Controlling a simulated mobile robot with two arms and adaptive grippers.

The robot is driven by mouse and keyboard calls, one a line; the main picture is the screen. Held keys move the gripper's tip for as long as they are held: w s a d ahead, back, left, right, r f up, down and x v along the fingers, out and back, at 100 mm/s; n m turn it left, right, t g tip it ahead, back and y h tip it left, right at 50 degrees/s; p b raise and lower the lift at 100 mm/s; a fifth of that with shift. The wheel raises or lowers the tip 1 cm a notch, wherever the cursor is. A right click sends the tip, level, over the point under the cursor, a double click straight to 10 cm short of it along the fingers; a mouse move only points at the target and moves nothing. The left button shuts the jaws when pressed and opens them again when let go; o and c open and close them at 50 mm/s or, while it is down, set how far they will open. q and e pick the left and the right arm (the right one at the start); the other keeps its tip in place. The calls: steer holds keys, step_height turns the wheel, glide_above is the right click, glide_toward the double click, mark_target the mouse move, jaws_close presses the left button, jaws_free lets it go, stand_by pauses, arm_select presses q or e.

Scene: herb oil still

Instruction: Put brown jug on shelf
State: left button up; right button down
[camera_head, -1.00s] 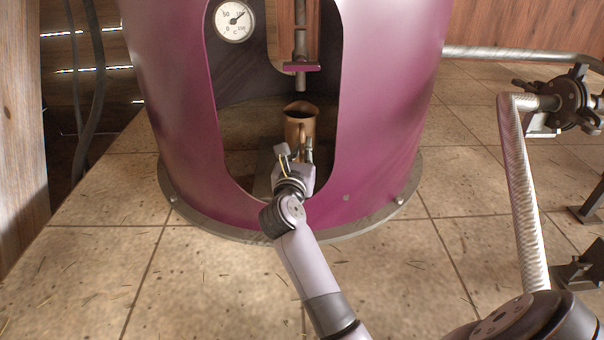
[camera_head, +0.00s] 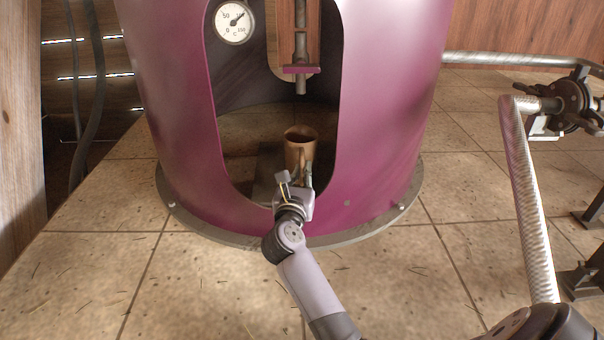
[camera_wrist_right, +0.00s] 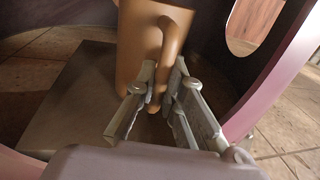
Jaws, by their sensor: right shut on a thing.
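The brown jug (camera_head: 299,152) is upright inside the opening of the purple still, below the spout. Its open top faces up, and its handle is on the near side. My right gripper (camera_head: 298,181) reaches in through the opening and is shut on the jug's handle. In the right wrist view the two fingers (camera_wrist_right: 164,80) lie on either side of the handle of the jug (camera_wrist_right: 139,50). Whether the jug's base touches the dark plate (camera_wrist_right: 75,105) below it, I cannot tell. I cannot make out a shelf. My left gripper is out of view.
The purple still (camera_head: 392,110) surrounds the jug, with opening edges close to my arm. A spout (camera_head: 300,78) hangs above, beside a gauge (camera_head: 233,22). A metal pipe (camera_head: 527,190) with a valve stands right. The tiled floor in front is clear.

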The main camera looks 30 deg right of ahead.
steer(key=c, duration=2.1)
jaws_free()
steer(key=shift+f, duration=0.1)
steer(key=shift+c, duration=0.2)
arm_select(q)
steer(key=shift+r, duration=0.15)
arm_select(e)
steer(key=o, duration=0.5)
steer(key=shift+c, duration=0.2)
steer(key=shift+r, duration=0.2)
steer(key=shift+v, duration=1.15)
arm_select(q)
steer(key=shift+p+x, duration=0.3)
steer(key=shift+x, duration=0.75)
arm_select(e)
steer(key=v, duration=0.9)
steer(key=shift+s+a, duration=0.25)
steer(key=shift+s, duration=0.05)
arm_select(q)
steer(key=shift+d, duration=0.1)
